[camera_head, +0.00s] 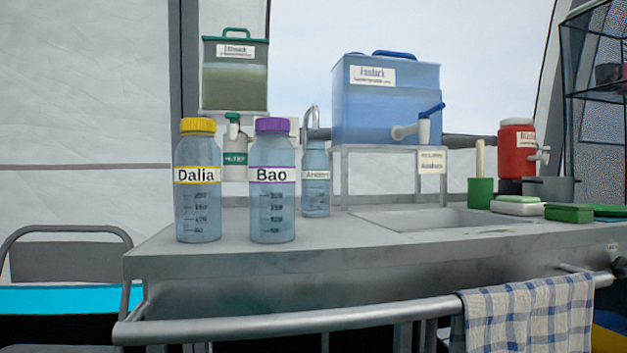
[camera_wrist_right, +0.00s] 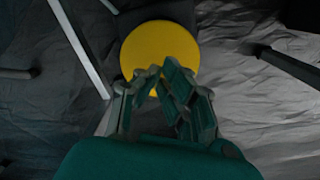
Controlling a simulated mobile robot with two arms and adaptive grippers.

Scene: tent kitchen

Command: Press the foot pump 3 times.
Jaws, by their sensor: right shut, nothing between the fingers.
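A round yellow disc (camera_wrist_right: 160,52), which looks like the top of the foot pump, shows in the right wrist view, low over the grey floor sheet. My right gripper (camera_wrist_right: 158,76) is shut and empty, with its fingertips over the near part of the disc in the picture. I cannot tell whether the fingertips touch it. The gripper hides the disc's near edge. The head view does not clearly show the pump or either gripper.
In the head view, a steel counter (camera_head: 230,262) holds the Dalia bottle (camera_head: 198,205), the Bao bottle (camera_head: 272,205), a blue water tank (camera_head: 385,110) and a sink. A rail (camera_head: 290,317) with a checked towel (camera_head: 528,315) runs along its front. Metal legs (camera_wrist_right: 82,48) stand near the disc.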

